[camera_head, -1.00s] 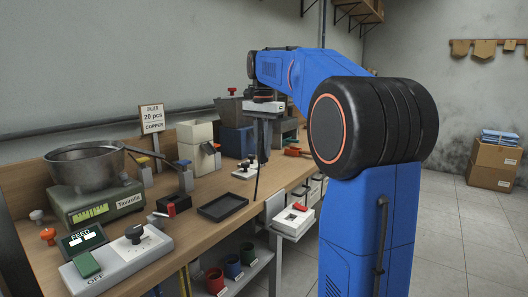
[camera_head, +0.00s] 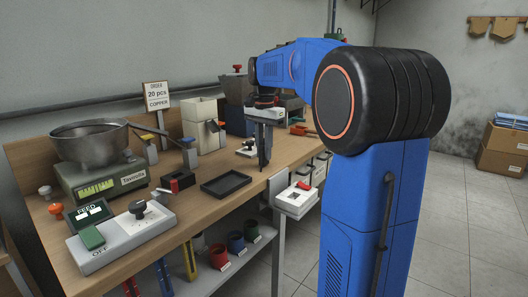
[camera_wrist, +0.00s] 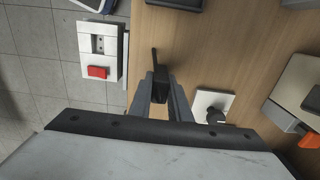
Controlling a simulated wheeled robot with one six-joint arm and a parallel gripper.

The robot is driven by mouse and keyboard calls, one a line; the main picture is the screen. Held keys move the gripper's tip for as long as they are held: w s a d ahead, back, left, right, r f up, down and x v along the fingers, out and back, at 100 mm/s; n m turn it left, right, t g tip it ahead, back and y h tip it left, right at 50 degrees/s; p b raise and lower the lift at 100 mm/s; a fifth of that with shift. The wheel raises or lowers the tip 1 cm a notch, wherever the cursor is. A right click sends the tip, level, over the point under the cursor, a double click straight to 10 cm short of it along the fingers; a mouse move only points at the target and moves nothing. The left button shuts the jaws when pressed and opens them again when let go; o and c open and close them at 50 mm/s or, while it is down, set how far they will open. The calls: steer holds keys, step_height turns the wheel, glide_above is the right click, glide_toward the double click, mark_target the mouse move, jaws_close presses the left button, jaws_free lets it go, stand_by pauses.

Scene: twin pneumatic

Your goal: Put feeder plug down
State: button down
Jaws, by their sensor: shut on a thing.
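The feeder plug (camera_wrist: 160,85), a small black body with a thin stem, sits between the fingertips in the wrist view. My gripper (camera_wrist: 160,96) is shut on it. In the head view my gripper (camera_head: 264,162) points down over the bench's front edge area, right of the black tray (camera_head: 226,184). The plug is too small and dark there to tell from the fingers. Whether it touches the bench top (camera_wrist: 190,52) is unclear.
A white socket box (camera_head: 297,198) with a red switch is on the bench front, also in the wrist view (camera_wrist: 99,45). A white plate (camera_wrist: 204,96) with a black knob lies right of my gripper. The scale (camera_head: 103,179) and control box (camera_head: 124,231) stand left.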

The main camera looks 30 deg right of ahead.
steer(key=shift+f, duration=0.2)
steer(key=shift+f, duration=0.15)
steer(key=c, duration=1.7)
jaws_free()
steer(key=shift+o, duration=0.2)
step_height(320, 180, up, 12)
steer(key=shift+r, duration=0.2)
steer(key=s+a+f+n+t, duration=0.1)
steer(key=s+a+f+n, duration=0.3)
steer(key=s+f, duration=0.5)
steer(key=s+a+f+n+t, duration=0.2)
steer(key=s+a+f+n, duration=0.3)
steer(key=s+f, duration=0.4)
steer(key=s+a+f+n+t, duration=0.1)
steer(key=s+a+f+n, duration=0.4)
steer(key=s+f, duration=0.4)
steer(key=s+a, duration=0.1)
steer(key=s, duration=0.2)
steer(key=shift+s+a+f+t, duration=0.15)
steer(key=shift+a+f+t, duration=0.25)
